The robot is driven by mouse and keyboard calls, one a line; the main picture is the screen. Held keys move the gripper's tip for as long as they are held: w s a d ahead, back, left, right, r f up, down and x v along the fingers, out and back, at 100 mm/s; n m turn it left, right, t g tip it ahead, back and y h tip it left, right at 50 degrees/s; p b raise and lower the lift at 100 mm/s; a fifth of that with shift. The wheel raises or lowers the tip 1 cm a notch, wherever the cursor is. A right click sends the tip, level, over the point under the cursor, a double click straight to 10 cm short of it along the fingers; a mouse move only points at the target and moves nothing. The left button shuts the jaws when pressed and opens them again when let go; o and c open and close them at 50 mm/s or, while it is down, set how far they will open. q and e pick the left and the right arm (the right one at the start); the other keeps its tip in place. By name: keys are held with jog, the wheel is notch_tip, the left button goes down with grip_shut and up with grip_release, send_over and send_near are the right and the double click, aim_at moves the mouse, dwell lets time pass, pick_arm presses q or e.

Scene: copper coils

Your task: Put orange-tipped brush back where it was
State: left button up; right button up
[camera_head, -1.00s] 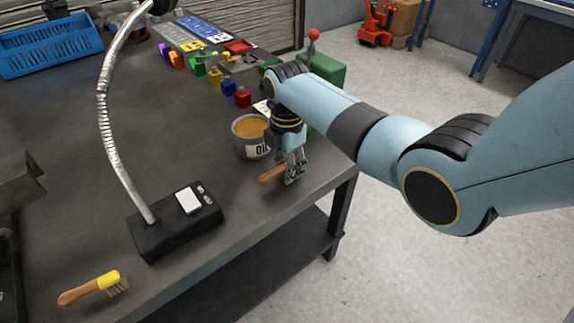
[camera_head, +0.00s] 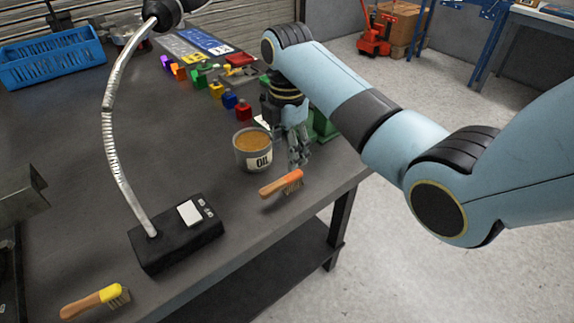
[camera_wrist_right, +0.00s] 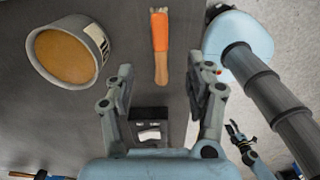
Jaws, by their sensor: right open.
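The orange-tipped brush (camera_head: 282,185) lies on the dark table near its right edge, in front of the oil tin. It has an orange end and a wooden handle. My right gripper (camera_head: 298,163) is just behind the brush, apart from it, beside the tin. In the right wrist view the gripper (camera_wrist_right: 160,78) is open and empty, with the brush (camera_wrist_right: 160,50) ahead, in line with the gap. My left gripper is outside the head view; a small dark claw at the lower right of the wrist view looks like it (camera_wrist_right: 240,138), fingers spread.
The oil tin (camera_head: 252,150) stands close to the gripper. A lamp base (camera_head: 176,232) with a bent metal neck is left of the brush. A yellow-tipped brush (camera_head: 96,301) lies at the front left. Small coloured blocks (camera_head: 229,99) and a blue crate (camera_head: 50,57) are behind.

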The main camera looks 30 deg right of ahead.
notch_tip(320, 180, up, 3)
jog(key=shift+f, duration=0.1)
dwell(0.5)
